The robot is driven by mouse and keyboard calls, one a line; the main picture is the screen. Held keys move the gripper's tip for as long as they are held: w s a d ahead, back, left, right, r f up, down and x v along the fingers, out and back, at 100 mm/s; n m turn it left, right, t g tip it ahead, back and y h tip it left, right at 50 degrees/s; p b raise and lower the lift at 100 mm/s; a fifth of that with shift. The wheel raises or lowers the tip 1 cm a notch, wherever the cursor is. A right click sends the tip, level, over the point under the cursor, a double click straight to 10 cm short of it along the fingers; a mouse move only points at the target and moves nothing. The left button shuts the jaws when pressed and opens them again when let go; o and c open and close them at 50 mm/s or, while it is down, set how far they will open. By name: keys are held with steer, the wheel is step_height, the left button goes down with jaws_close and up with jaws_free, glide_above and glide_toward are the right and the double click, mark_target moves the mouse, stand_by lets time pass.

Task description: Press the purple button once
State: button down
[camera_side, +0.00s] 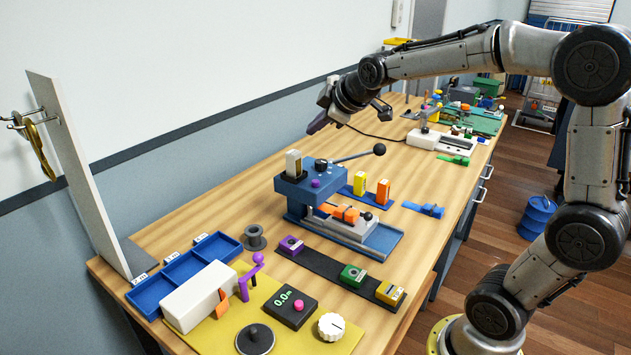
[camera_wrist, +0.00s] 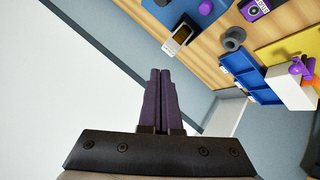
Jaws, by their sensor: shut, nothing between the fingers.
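A small purple button box (camera_side: 291,244) sits at the far left end of a dark strip on the table. It also shows at the top right edge of the wrist view (camera_wrist: 254,9). My gripper (camera_side: 317,126) is in the air near the wall, well above the table and beyond the blue press. Its dark purple fingers lie side by side, shut and empty, in the wrist view (camera_wrist: 159,72). The fingers are far from the purple box and touch nothing.
A green box (camera_side: 352,276) and a yellow box (camera_side: 389,292) share the dark strip. The blue press (camera_side: 310,184) with its lever stands behind it. A grey spool (camera_side: 254,238) is left of the purple box. An upright white board (camera_side: 80,170) stands at the left.

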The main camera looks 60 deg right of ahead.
mark_target(316, 183)
steer(key=shift+d+f, duration=0.75)
steer(key=shift+f, duration=0.25)
steer(key=shift+f, duration=4.4)
steer(key=shift+f, duration=0.4)
steer(key=shift+f, duration=0.6)
steer(key=shift+r, duration=0.95)
